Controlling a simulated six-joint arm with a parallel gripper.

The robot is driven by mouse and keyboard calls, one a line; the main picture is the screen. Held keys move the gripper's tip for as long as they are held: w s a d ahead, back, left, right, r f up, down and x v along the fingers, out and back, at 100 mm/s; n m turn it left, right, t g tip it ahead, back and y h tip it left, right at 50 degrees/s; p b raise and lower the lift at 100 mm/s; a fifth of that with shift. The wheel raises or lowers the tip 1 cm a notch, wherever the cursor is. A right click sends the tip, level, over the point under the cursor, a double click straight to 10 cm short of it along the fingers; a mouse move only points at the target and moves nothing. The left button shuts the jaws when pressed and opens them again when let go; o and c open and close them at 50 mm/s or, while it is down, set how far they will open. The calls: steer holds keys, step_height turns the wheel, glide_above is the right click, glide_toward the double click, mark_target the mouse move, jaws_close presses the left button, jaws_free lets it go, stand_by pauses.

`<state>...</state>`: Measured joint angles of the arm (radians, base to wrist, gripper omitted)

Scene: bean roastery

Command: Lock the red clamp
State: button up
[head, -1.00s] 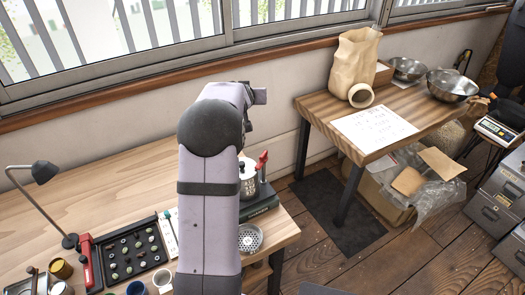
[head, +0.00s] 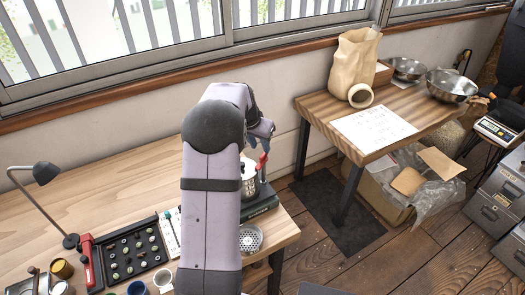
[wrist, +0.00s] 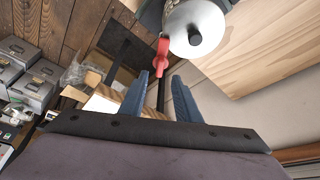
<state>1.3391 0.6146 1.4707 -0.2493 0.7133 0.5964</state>
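The red clamp (head: 263,161) shows as a red upright lever beside a silver lidded pot (head: 248,186) at the right end of the wooden bench. In the wrist view the red clamp (wrist: 163,54) lies just beyond my fingertips, close to the pot's round lid (wrist: 196,28) with its black knob. My gripper (wrist: 161,77) is open, with two blue fingers apart and nothing clearly held. The clamp's tip is roughly in line with the gap; I cannot tell whether it touches a finger. In the head view my gripper (head: 266,143) is above the clamp, partly hidden by my arm.
A black sample tray (head: 131,251), a red-handled tool (head: 87,264) and a lamp (head: 43,172) stand at left. A second table (head: 375,129) stands at right, across a floor gap.

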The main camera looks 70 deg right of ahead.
mark_target(263, 154)
steer(key=shift+p+x, duration=1)
steer(key=shift+x, duration=1.75)
jaws_close()
